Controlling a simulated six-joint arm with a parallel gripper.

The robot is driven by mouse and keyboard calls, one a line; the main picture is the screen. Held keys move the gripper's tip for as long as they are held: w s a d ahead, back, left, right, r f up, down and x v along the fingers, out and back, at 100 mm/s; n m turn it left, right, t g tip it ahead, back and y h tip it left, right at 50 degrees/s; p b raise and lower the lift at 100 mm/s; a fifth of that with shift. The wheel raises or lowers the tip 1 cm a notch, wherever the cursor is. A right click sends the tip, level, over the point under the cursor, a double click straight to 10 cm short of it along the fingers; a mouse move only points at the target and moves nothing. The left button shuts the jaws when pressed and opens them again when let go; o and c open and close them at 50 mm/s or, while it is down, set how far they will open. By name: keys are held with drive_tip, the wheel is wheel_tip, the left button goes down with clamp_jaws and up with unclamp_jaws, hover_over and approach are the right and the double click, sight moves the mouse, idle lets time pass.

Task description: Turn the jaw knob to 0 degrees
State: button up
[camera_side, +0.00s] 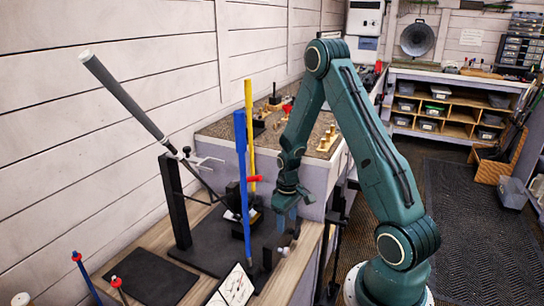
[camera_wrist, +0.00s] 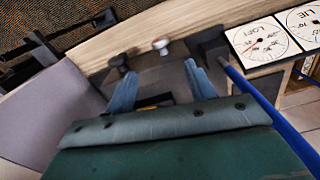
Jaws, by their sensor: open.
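My gripper (camera_side: 287,220) is open, with its blue fingers pointing down above the right part of the bench fixture. In the wrist view my gripper (camera_wrist: 160,70) shows both fingers spread, with nothing between them. A small knob with a pale top (camera_wrist: 160,45) stands beyond the fingertips, between their lines. A dark knob (camera_wrist: 118,62) stands just beyond the left fingertip. Neither knob appears touched. I cannot tell which is the jaw knob, nor read its angle. The pale knob also seems to show in the side view (camera_side: 283,250), below my gripper.
A golf club (camera_side: 125,98) leans in the fixture at left. A blue upright rod (camera_side: 241,160) and a yellow rod (camera_side: 249,120) stand close left of my gripper. Loft and lie dials (camera_wrist: 262,42) lie at the wrist view's upper right. A raised grey bench (camera_side: 318,178) is behind.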

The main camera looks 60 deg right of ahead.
sight(286, 249)
drive_tip(key=shift+f, duration=6.75)
drive_tip(key=c, duration=1)
